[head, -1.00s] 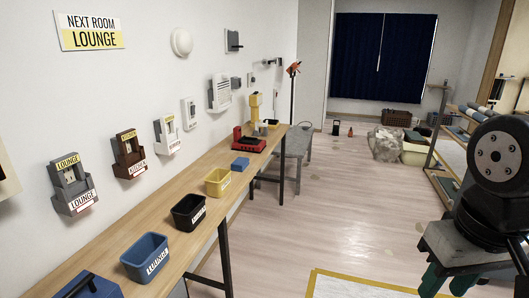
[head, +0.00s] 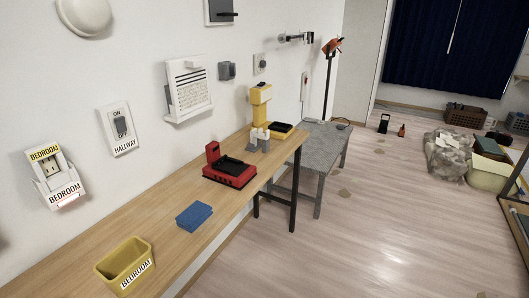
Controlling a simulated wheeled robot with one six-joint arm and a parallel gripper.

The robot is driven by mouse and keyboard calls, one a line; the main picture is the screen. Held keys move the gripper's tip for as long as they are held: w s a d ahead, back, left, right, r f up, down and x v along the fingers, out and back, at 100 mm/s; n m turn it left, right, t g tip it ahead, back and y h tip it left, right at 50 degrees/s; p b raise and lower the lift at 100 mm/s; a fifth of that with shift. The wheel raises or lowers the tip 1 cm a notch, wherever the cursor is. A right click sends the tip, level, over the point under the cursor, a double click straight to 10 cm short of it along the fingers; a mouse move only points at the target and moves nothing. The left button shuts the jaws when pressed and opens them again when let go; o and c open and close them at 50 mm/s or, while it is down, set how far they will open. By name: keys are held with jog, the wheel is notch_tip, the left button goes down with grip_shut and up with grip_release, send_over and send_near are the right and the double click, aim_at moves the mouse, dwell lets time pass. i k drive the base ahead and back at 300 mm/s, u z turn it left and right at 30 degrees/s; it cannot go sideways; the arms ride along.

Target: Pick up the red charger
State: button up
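The red charger (head: 230,172) stands on the long wooden table (head: 165,219), past the blue block. It has a black top and a raised red part at its left. Nothing covers it. My gripper is not in this view, so I cannot see its state.
A blue block (head: 194,216) and a yellow bin (head: 125,266) marked BEDROOM are nearer on the table. A yellow device (head: 261,103) and a small grey-white item (head: 259,139) stand beyond the charger. A grey side table (head: 318,143) adjoins the far end. The floor (head: 385,220) at right is open.

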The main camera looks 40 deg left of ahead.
aim_at(234, 173)
jog(key=u, duration=0.2)
jog(key=i, duration=1.65)
jog(key=u, duration=1.35)
jog(key=i, duration=1.25)
jog(key=u, duration=0.9)
